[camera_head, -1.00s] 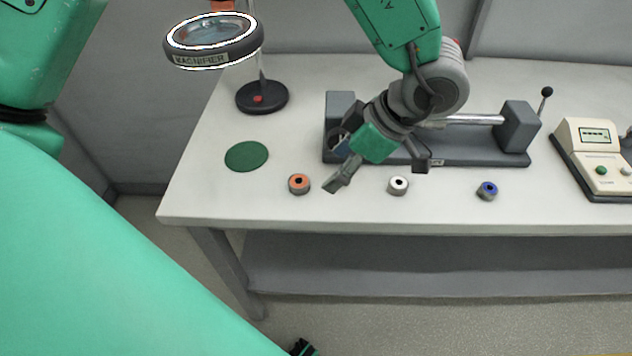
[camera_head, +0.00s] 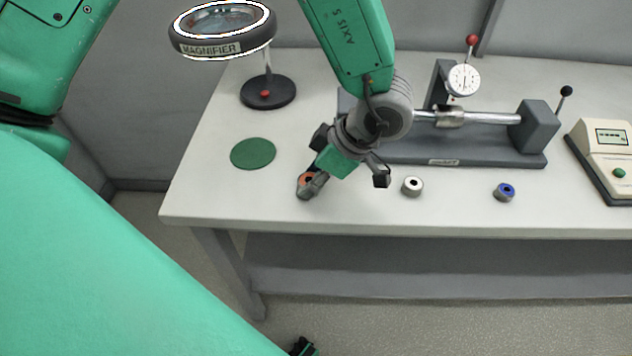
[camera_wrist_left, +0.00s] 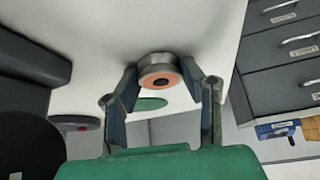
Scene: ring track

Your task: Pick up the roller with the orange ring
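The roller with the orange ring (camera_head: 304,179) stands near the front left of the table, partly covered by a finger of my left gripper (camera_head: 330,182). In the left wrist view the roller (camera_wrist_left: 160,76) lies between the tips of the left gripper (camera_wrist_left: 160,70), its orange-ringed face towards the camera. The fingers are open, one on each side and very close to it. I cannot tell whether they touch it. A roller with a white ring (camera_head: 412,186) and one with a blue ring (camera_head: 504,192) stand to the right.
A green disc (camera_head: 253,153) and the magnifier (camera_head: 222,30) on its stand are at the left. A dark fixture with a dial gauge (camera_head: 464,79) stands behind the rollers. A beige device (camera_head: 604,150) is at the right. The table front edge is close to the rollers.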

